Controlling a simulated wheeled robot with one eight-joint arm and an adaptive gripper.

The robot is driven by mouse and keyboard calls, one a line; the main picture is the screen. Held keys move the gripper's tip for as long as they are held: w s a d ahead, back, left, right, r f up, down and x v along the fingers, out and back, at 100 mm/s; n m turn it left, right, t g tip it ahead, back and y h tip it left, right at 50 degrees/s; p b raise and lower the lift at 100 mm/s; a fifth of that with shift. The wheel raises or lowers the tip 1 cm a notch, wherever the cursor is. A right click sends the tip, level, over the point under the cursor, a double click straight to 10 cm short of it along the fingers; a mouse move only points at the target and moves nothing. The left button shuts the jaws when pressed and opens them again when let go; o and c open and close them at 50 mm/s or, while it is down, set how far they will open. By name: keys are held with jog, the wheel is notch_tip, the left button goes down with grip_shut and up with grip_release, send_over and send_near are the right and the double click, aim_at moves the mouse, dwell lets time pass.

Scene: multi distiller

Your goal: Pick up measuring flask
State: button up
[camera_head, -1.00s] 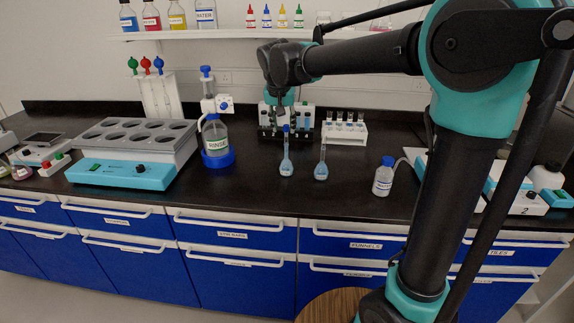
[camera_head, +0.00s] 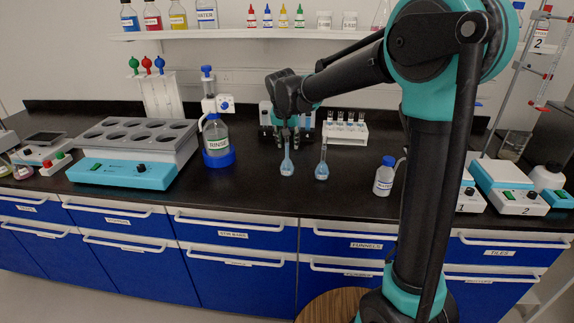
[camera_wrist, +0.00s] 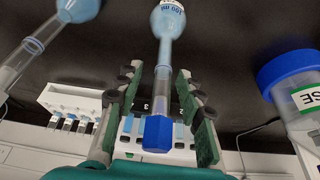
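A measuring flask (camera_head: 287,168) with pale blue liquid stands upright on the black bench in the head view. A second, similar flask (camera_head: 322,171) stands just to its right. My gripper (camera_head: 288,138) is at the top of the left flask, pointing down. In the wrist view the flask's neck and blue stopper (camera_wrist: 158,133) lie between the two fingers of my gripper (camera_wrist: 159,95). The fingers are open, with gaps on both sides of the neck. The second flask (camera_wrist: 35,46) shows at the upper left there.
A rinse bottle (camera_head: 216,136) in a blue base stands to the left. A test tube rack (camera_head: 345,135) is behind on the right. A small bottle (camera_head: 384,178) stands farther right. The bench in front of the flasks is clear.

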grip_shut()
jog(key=shift+r, duration=0.15)
dwell(0.6)
